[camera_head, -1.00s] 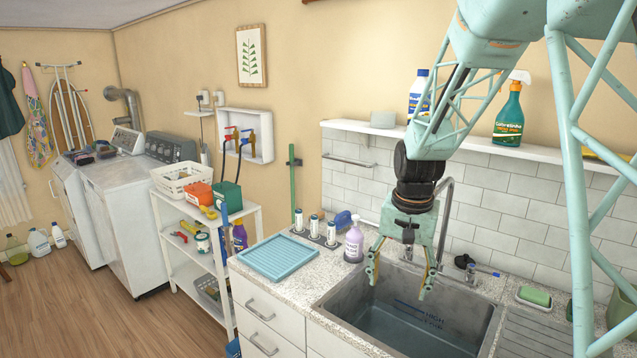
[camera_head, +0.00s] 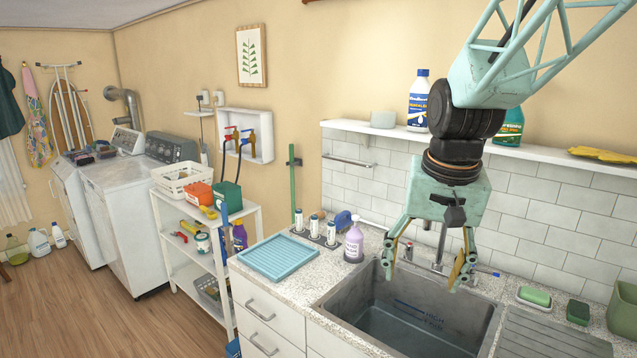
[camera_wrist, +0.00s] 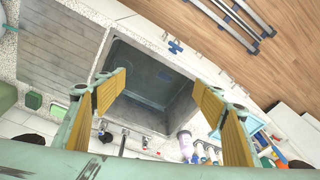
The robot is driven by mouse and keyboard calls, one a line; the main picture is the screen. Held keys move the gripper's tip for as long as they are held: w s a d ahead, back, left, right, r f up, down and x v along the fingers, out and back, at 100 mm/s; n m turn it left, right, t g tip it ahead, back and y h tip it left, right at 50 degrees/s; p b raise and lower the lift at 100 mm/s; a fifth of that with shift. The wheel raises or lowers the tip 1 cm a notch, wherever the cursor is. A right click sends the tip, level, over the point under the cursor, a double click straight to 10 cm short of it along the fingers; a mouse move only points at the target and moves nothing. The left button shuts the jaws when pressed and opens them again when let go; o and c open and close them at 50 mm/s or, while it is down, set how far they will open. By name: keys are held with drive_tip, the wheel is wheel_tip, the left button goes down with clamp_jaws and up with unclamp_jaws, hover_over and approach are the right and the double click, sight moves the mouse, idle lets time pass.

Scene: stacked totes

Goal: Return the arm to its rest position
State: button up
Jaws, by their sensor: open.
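My gripper (camera_head: 428,266) hangs above the grey sink (camera_head: 345,312), its fingers pointing down and spread apart with nothing between them. In the wrist view my gripper (camera_wrist: 167,108) shows two yellow-padded fingers, wide apart, over the sink basin (camera_wrist: 150,85). The fingers are clear of the sink rim and the counter. My arm comes down from the upper right, in front of the shelf, and partly hides a green spray bottle (camera_head: 508,128).
A lilac soap bottle (camera_head: 354,242) stands behind the sink's left edge, near the faucet (camera_head: 441,240). A blue tray (camera_head: 279,258) lies on the counter. The wall shelf (camera_head: 350,128) holds a blue-capped bottle (camera_head: 418,100). A green sponge (camera_head: 534,296) lies right of the sink.

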drive_tip(key=s+r+n+t, duration=0.1)
drive_tip(key=s+r, duration=0.2)
drive_tip(key=s, duration=1.1)
drive_tip(key=s+r+n, duration=0.2)
drive_tip(key=s+r, duration=0.2)
drive_tip(key=s, duration=1.1)
drive_tip(key=shift+d+r+t, duration=0.15)
drive_tip(key=shift+d+t, duration=0.05)
drive_tip(key=shift+t, duration=0.2)
drive_tip(key=shift+w, duration=0.1)
idle(4.6)
